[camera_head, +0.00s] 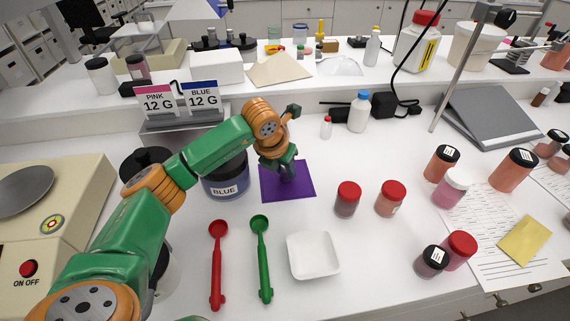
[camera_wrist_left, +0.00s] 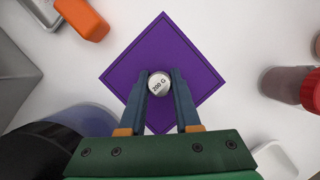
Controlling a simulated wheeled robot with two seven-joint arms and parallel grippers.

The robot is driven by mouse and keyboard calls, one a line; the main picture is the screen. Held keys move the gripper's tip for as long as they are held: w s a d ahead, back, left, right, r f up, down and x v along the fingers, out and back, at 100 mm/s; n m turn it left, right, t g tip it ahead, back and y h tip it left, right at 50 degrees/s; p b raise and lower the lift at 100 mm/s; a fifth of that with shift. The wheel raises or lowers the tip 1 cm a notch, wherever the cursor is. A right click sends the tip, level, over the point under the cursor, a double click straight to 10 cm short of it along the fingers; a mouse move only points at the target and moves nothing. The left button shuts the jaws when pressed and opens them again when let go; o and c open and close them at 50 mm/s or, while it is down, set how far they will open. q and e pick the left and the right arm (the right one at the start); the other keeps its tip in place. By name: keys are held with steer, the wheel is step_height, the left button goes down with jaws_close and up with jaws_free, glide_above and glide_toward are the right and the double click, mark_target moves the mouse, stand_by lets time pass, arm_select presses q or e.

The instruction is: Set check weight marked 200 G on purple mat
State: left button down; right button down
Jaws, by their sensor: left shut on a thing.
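The purple mat (camera_head: 303,188) lies flat on the white table, right of the jar labelled BLUE (camera_head: 226,184). In the left wrist view the mat (camera_wrist_left: 175,42) shows as a diamond below my gripper. My left gripper (camera_head: 288,174) is over the mat, pointing down. In the left wrist view the check weight marked 200 G (camera_wrist_left: 159,85) is between the fingers of my left gripper (camera_wrist_left: 160,91), which are shut on it. It is seen from above over the mat's middle; I cannot tell if it touches the mat. In the head view my gripper mostly hides the weight.
A red spoon (camera_head: 217,262), a green spoon (camera_head: 262,258) and a white dish (camera_head: 313,255) lie in front. Two red-lidded jars (camera_head: 347,199) (camera_head: 391,198) stand right of the mat.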

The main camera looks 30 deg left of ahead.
arm_select(q)
steer(key=shift+f, duration=0.1)
steer(key=c, duration=0.6)
jaws_free()
steer(key=shift+r, duration=0.25)
steer(key=shift+s+r+b, duration=0.15)
steer(key=shift+r+b, duration=0.15)
steer(key=b+v, duration=0.1)
steer(key=v, duration=1)
steer(key=shift+r+b, duration=0.1)
steer(key=shift+b, duration=0.2)
